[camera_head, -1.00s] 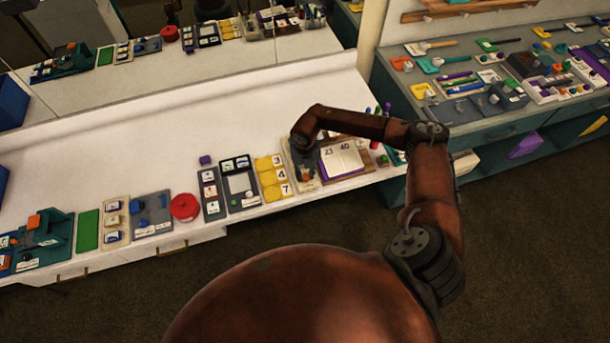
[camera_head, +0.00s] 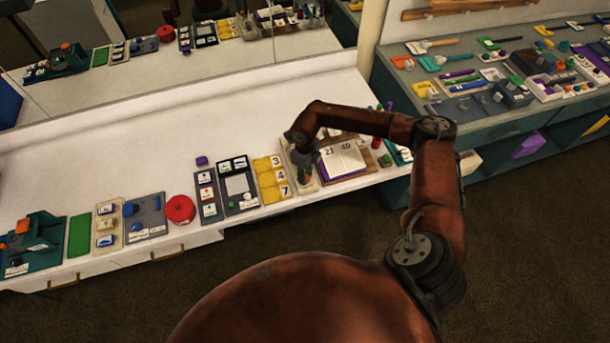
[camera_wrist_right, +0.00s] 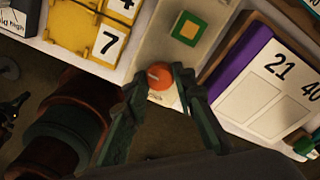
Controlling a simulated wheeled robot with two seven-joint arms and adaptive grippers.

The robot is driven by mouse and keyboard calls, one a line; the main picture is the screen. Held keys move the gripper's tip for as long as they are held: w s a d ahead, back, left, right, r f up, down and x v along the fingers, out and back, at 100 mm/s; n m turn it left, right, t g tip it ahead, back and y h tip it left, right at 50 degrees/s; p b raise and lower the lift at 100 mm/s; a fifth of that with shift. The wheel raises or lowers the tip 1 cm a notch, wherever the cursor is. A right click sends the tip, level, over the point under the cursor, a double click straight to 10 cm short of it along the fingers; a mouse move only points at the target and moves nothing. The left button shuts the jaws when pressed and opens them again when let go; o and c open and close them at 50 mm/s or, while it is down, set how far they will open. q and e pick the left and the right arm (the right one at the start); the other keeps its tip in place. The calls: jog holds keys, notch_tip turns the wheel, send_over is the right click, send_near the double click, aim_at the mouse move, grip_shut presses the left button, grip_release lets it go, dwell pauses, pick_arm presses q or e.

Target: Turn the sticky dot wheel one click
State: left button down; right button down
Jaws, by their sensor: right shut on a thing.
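An orange round knob (camera_wrist_right: 158,75) with a small light mark sits at the near end of a narrow beige board (camera_wrist_right: 158,45). A label lies beside the knob, partly covered. No writing I can read names it as the sticky dot wheel. My right gripper (camera_wrist_right: 161,82) is shut on the knob, one finger on each side. In the head view my right gripper (camera_head: 305,168) points down over the same board and hides most of it. My left gripper is not in view.
Yellow number cards (camera_head: 273,178) stand close on the left. A flip calendar (camera_head: 343,160) with a purple side stands close on the right. A red round thing (camera_head: 180,209) and several boards line the counter's front.

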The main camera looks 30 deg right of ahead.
jog(key=shift+n, duration=0.3)
jog(key=c, duration=1.6)
grip_release()
notch_tip(320, 180, up, 12)
